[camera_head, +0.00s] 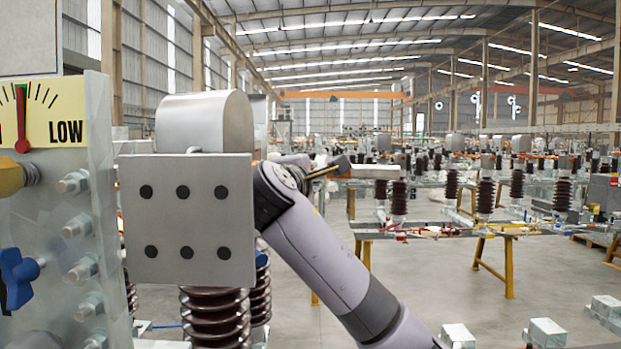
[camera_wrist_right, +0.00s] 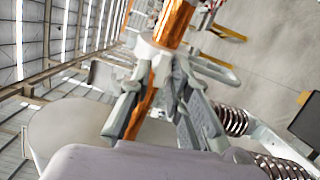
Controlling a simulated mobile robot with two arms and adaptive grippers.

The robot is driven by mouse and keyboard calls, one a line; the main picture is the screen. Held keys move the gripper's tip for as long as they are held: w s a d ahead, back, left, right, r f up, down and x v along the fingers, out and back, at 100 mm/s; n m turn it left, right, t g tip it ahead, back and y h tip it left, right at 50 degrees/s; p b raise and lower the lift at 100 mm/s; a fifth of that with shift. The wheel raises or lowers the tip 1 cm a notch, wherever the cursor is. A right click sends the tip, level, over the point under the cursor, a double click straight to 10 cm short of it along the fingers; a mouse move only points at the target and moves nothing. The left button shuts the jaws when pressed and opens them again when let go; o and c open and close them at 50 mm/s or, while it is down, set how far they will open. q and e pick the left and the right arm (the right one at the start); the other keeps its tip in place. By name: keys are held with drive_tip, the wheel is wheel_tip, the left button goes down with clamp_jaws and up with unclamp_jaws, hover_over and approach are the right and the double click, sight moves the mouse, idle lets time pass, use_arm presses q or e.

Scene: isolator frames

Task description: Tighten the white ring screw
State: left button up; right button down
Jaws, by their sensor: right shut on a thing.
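The white ring screw (camera_wrist_right: 160,47) is a pale ring around a copper rod (camera_wrist_right: 172,22) in the right wrist view. My right gripper (camera_wrist_right: 152,72) has its two grey fingers closed at the ring, one on each side of the rod. The fingers partly cover the ring, and the rod continues back between them. In the head view my right arm comes up from the bottom right. My left gripper is in neither view.
A panel (camera_head: 100,200) with a LOW gauge (camera_head: 42,115), a yellow knob (camera_head: 12,178), a blue knob (camera_head: 18,278) and several bolts stands close at the left. A brown ribbed insulator (camera_head: 215,315) is under the plate. Open floor lies at right, with yellow stands (camera_head: 508,265) beyond.

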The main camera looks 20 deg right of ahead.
drive_tip(key=shift+f, duration=0.15)
drive_tip(key=c, duration=1.7)
unclamp_jaws()
drive_tip(key=shift+o, duration=0.2)
drive_tip(key=v, duration=0.7)
drive_tip(key=shift+s+a, duration=0.15)
drive_tip(key=shift+s, duration=0.1)
